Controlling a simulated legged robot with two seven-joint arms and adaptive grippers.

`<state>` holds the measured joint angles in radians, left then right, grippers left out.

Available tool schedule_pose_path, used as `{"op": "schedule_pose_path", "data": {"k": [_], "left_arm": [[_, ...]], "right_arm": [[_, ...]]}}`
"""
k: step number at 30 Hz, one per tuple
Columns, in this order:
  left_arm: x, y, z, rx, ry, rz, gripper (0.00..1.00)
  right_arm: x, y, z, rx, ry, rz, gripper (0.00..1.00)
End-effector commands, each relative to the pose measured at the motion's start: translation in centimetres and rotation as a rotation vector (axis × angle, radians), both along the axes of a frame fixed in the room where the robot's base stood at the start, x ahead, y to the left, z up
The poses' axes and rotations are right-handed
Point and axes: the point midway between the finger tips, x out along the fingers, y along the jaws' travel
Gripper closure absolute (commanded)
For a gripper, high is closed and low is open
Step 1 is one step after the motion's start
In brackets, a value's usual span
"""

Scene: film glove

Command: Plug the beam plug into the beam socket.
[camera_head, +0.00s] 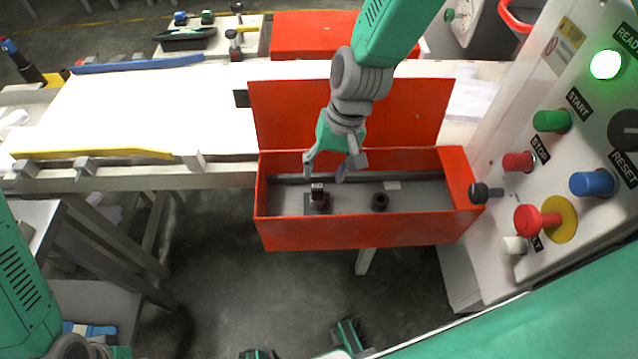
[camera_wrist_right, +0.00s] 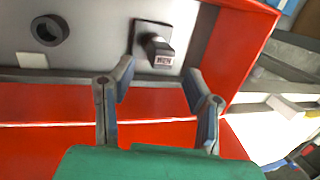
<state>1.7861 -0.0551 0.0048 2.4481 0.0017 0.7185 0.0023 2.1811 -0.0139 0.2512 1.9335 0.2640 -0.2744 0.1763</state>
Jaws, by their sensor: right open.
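The beam plug appears to be the dark block (camera_head: 318,198) with a small label on its top, upright on a square dark base in the red box. It also shows in the right wrist view (camera_wrist_right: 157,48). The beam socket appears to be the dark round ring (camera_head: 380,202), to the plug's right on the box floor; it also shows in the right wrist view (camera_wrist_right: 48,30). My right gripper (camera_head: 327,170) is open and empty above the plug, its fingers (camera_wrist_right: 158,85) apart. Only the wrist and an edge of my left gripper show at the bottom left; its fingers are hidden.
The open red box (camera_head: 350,232) has its lid (camera_head: 425,112) raised behind. A control panel (camera_head: 540,75) with several buttons and a lit green lamp stands at the right. A white table (camera_head: 130,110) with a yellow bar (camera_head: 90,153) extends left.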

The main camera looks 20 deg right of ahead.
Motion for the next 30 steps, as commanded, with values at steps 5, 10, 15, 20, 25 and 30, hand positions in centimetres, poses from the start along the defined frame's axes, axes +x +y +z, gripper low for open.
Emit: {"op": "schedule_pose_path", "data": {"k": [5, 10, 15, 20, 25, 30], "left_arm": [[0.0, 0.0, 0.0, 0.000, 0.000, 0.000, 1.00], [0.1, 0.0, 0.0, 0.000, 0.000, 0.000, 1.00], [0.1, 0.0, 0.0, 0.000, 0.000, 0.000, 1.00], [0.1, 0.0, -0.1, 0.000, 0.002, 0.000, 1.00], [0.3, 0.0, -0.1, 0.000, 0.002, 0.000, 1.00], [0.3, 0.0, -0.1, 0.000, 0.002, 0.000, 1.00]], "right_arm": [[0.3, -0.9, 3.4, 0.000, -0.002, -0.001, 0.56], [0.4, -1.4, 5.1, -0.001, 0.001, -0.001, 0.56], [0.3, -1.5, 5.5, 0.000, 0.002, 0.000, 0.56], [0.3, -1.5, 5.5, 0.000, 0.002, 0.000, 0.56], [0.3, -1.5, 5.5, 0.000, 0.002, 0.000, 0.56], [0.3, -1.5, 5.4, 0.000, 0.002, 0.000, 0.56]]}}
